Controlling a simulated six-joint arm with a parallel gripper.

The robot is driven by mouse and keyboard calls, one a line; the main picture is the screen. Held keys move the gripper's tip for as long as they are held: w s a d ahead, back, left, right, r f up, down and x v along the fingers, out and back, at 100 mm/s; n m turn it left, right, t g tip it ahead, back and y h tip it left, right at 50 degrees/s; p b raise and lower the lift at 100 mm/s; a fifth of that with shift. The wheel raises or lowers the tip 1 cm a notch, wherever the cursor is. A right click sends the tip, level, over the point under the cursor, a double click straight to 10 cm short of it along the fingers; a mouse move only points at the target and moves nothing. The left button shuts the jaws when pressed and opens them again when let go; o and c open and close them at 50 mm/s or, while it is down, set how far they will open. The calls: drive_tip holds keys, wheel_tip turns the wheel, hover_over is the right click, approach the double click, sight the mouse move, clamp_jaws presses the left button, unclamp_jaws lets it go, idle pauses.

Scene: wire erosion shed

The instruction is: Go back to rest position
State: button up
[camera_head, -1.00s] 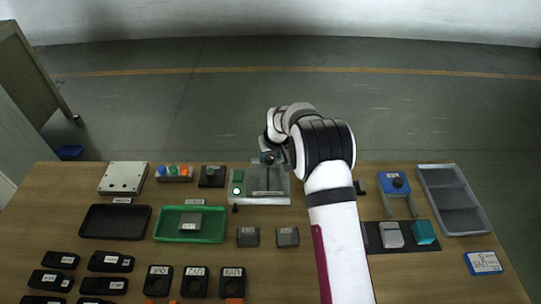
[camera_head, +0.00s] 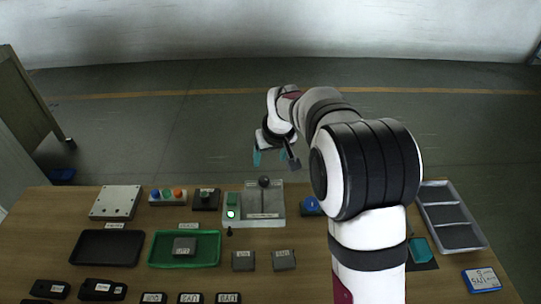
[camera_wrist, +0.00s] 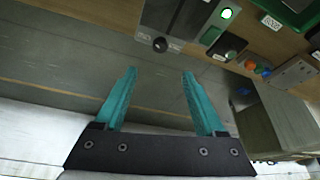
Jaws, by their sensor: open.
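My gripper (camera_head: 274,157) is raised beyond the far edge of the table, above and behind the machine with the black-knobbed lever (camera_head: 263,183). In the wrist view its two teal fingers (camera_wrist: 158,90) stand wide apart with nothing between them. The fingers touch nothing. My arm hides part of the table's right side.
The wooden table (camera_head: 60,230) holds a green tray (camera_head: 216,250) with a grey block (camera_head: 184,246) in it, a black tray (camera_head: 76,248), a grey compartment tray (camera_head: 430,212) and a blue-and-white device (camera_head: 481,280). Open floor lies behind the table.

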drive_tip(key=shift+s+r, duration=0.15)
drive_tip(key=shift+r, duration=0.2)
drive_tip(key=s+d+r+m+g, duration=0.1)
drive_tip(key=s+d+r+m, duration=0.1)
drive_tip(key=s, duration=0.5)
drive_tip(key=s+d+r+m+g, duration=0.1)
drive_tip(key=s+r, duration=0.2)
drive_tip(key=s, duration=0.4)
drive_tip(key=s+d+f+m+g, duration=0.1)
drive_tip(key=s+m, duration=0.2)
drive_tip(key=s, duration=0.9)
drive_tip(key=s+f+m+g, duration=0.1)
drive_tip(key=s+m, duration=0.1)
drive_tip(key=s, duration=1.1)
drive_tip(key=shift+d+f+m+g+y, duration=0.25)
drive_tip(key=shift+d+m+g+y, duration=0.05)
drive_tip(key=shift+d+m, duration=0.1)
